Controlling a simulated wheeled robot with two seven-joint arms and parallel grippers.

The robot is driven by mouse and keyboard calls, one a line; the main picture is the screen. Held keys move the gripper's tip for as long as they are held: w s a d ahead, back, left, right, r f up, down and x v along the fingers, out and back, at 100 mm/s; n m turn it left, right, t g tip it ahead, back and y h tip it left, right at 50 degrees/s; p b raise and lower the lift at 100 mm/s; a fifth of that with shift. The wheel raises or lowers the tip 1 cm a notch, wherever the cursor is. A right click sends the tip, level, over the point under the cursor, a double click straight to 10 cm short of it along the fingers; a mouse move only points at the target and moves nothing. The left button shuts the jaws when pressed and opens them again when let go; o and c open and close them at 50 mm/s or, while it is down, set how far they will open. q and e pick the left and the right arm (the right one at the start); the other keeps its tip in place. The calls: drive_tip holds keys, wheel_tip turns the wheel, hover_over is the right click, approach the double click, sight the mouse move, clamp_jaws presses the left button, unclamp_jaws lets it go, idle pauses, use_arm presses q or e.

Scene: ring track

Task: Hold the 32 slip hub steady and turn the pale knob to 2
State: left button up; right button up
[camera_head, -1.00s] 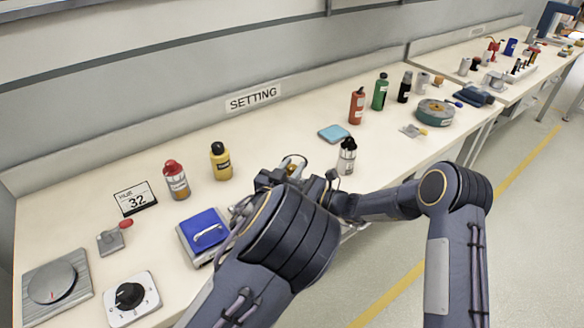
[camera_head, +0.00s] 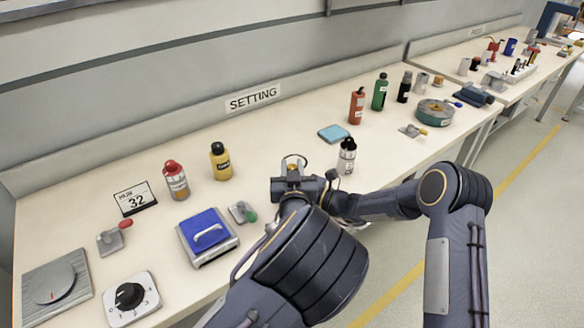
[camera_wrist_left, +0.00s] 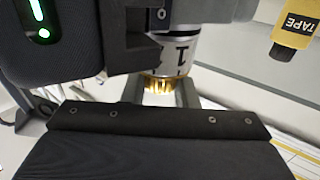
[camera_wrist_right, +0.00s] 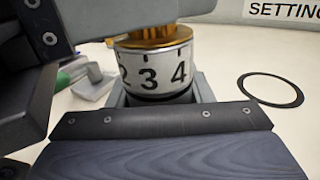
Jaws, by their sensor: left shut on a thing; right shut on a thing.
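The slip hub (camera_wrist_right: 155,72) is a short cylinder with a pale ring numbered 2, 3 and 4 in the right wrist view, gold above and a dark band below. The left wrist view shows the pale ring (camera_wrist_left: 172,55) with a 1, upside down, and the gold knurled part (camera_wrist_left: 165,85). My left gripper (camera_wrist_left: 170,95) is shut around the gold part. My right gripper (camera_wrist_right: 160,98) is shut around the hub's lower part. In the head view the arms meet at mid-table and hide most of the hub. I cannot tell which part is the pale knob.
A card (camera_head: 135,199) reads 32. A dark ring (camera_wrist_right: 270,90) lies on the table beside the hub. A blue-topped box (camera_head: 208,236), a green-handled lever (camera_head: 243,213) and a dial (camera_head: 131,298) stand left. Bottles (camera_head: 221,161) stand behind; a grey-black bottle (camera_head: 347,157) is close right.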

use_arm(q)
drive_tip(key=shift+a+r+n+y, duration=0.1)
drive_tip(key=shift+n+y, duration=1)
drive_tip(key=shift+y, duration=0.4)
drive_tip(key=shift+g, duration=0.3)
drive_tip(key=o, duration=1)
drive_tip(key=v, duration=1.2)
